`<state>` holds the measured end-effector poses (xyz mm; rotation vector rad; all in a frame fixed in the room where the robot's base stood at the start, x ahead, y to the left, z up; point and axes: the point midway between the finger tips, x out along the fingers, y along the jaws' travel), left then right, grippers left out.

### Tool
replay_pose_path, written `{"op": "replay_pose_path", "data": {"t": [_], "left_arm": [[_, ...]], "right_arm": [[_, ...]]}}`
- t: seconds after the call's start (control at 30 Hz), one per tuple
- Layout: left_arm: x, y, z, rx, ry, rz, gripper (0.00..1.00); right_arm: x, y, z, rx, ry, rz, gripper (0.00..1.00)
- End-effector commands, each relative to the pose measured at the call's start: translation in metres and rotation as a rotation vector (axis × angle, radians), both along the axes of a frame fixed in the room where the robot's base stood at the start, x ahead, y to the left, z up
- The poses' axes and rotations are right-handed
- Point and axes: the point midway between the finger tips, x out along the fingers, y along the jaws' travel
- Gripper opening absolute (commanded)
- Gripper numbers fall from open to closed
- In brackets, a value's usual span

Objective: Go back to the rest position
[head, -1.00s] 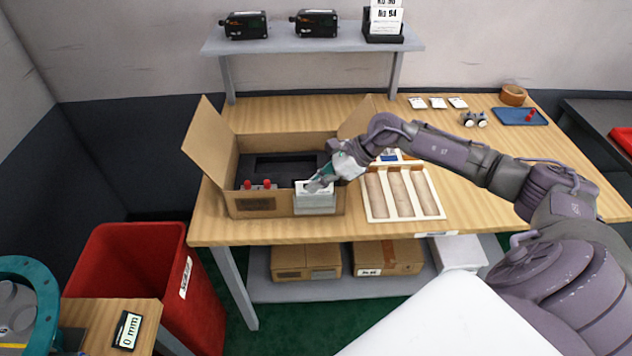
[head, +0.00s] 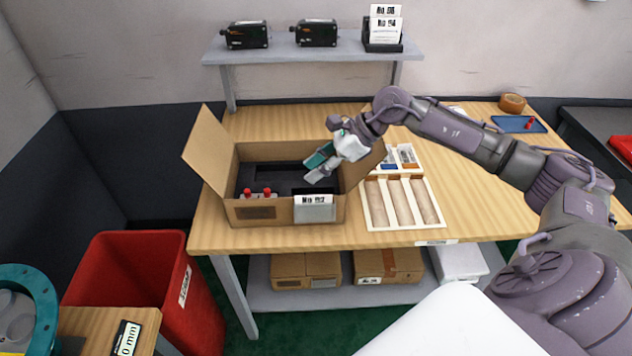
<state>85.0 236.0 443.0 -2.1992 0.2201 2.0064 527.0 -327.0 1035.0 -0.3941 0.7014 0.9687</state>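My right gripper (head: 312,170) hangs above the right part of an open cardboard box (head: 275,210) on the wooden workbench. Its teal and grey fingers are apart, with nothing seen between them. A white-and-grey packet with a printed label (head: 315,209) stands upright at the box's front right, below and apart from the fingers. Two red-topped parts (head: 257,193) sit at the box's front left. Dark foam (head: 262,170) fills the back of the box. My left gripper is out of view.
A wooden tray with several slots (head: 403,203) stands right of the box. A shelf (head: 290,48) above holds two black devices (head: 317,33) and a card holder (head: 384,30). A blue tray (head: 517,124) and tape roll (head: 512,103) lie back right. A red bin (head: 135,285) stands at left.

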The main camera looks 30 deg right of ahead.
Motion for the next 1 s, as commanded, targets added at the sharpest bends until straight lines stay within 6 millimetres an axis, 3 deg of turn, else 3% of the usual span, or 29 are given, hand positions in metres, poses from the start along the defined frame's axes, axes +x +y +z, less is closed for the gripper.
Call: {"op": "replay_pose_path", "data": {"t": [0.13,0.4,0.47,0.53,0.7,0.8,0.9,1.0], "left_arm": [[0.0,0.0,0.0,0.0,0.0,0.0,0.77],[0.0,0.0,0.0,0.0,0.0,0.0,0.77],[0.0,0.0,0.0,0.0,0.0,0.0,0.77],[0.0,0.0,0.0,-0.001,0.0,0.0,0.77],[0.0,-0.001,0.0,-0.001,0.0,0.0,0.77],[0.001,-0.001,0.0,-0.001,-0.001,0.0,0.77],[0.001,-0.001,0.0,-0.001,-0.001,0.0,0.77],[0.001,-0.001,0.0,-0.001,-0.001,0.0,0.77]], "right_arm": [[0.0,0.0,0.017,0.001,-0.001,0.001,0.35],[0.0,0.002,0.022,0.008,0.001,-0.001,0.35],[0.001,0.011,0.022,0.038,-0.003,-0.005,0.35],[0.004,0.033,0.022,0.122,-0.014,-0.02,0.35],[0.011,0.121,0.043,0.6,-0.009,-0.175,0.35],[0.014,0.15,0.064,0.95,0.055,-0.357,0.35],[0.017,0.152,0.073,1.277,0.159,-0.587,0.35],[0.016,0.136,0.063,1.571,0.298,-0.865,0.35]]}}
